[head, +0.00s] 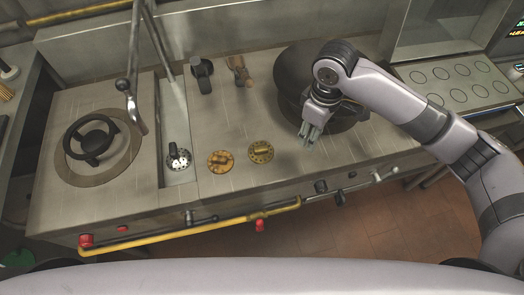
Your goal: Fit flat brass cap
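Two round brass caps lie on the steel worktop, left of my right gripper. The left cap (220,161) is orange-brass with a raised bar across its top. The right cap (260,152) is duller, with a similar bar and small dark holes round its rim. I cannot tell for sure which is the flat one. A pale perforated disc with a black knob (178,158) sits in the recessed channel to their left. My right gripper (310,135) hangs above the worktop in front of a dark round pan, touching neither cap. Its finger gap is unclear. My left gripper is out of view.
A dark pan (292,72) stands behind my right gripper. A black-handled tool (202,75) and a brown-handled one (239,70) lie at the back. A tap (133,85) overhangs the left side. A yellow rail (190,231) runs along the front edge.

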